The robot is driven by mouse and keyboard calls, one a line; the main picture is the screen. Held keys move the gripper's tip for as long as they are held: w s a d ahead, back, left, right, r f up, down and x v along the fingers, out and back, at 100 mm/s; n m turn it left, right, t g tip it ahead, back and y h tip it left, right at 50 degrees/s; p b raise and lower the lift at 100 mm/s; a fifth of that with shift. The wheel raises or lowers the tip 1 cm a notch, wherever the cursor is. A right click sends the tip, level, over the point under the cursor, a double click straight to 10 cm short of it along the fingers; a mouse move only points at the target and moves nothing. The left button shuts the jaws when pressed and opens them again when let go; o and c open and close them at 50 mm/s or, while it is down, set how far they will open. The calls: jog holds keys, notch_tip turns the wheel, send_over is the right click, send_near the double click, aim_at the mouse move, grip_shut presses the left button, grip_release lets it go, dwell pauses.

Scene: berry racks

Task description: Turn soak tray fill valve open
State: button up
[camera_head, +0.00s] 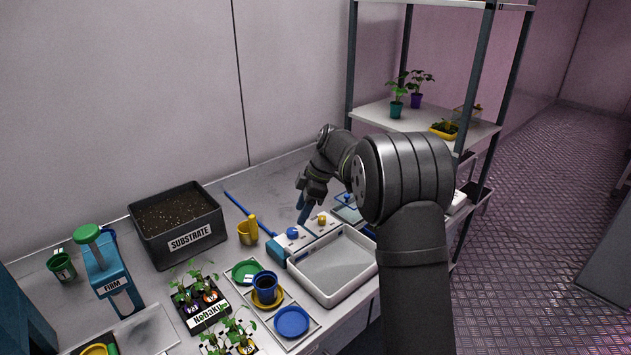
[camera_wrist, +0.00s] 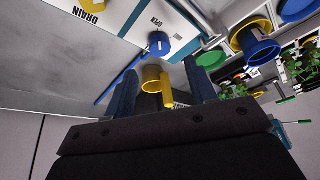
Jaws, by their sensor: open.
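The soak tray (camera_head: 335,268) is a pale, shallow basin at the bench's right front. A blue knob (camera_head: 292,233) sits on the panel at its back edge. In the wrist view this blue knob (camera_wrist: 158,43) has a white mark and the word OPEN beside it. A yellow knob (camera_head: 321,219) is to its right; in the wrist view the yellow knob (camera_wrist: 93,5) is by the word DRAIN. My gripper (camera_head: 303,213) is open above and behind the blue knob. In the wrist view my gripper (camera_wrist: 161,70) has blue fingers spread apart, with the blue knob beyond them, untouched.
The black substrate bin (camera_head: 178,252) stands farther left. Seedlings and a blue cup (camera_head: 265,285) are in front. A shelf rack (camera_head: 420,119) rises behind my arm at right.

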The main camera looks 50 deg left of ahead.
aim_at(292, 230)
jog(key=v, duration=1)
jog(key=shift+r, duration=0.4)
jog(key=shift+d, duration=0.15)
jog(key=x, duration=1.7)
jog(key=shift+w+f, duration=0.15)
jog(key=shift+f, duration=0.1)
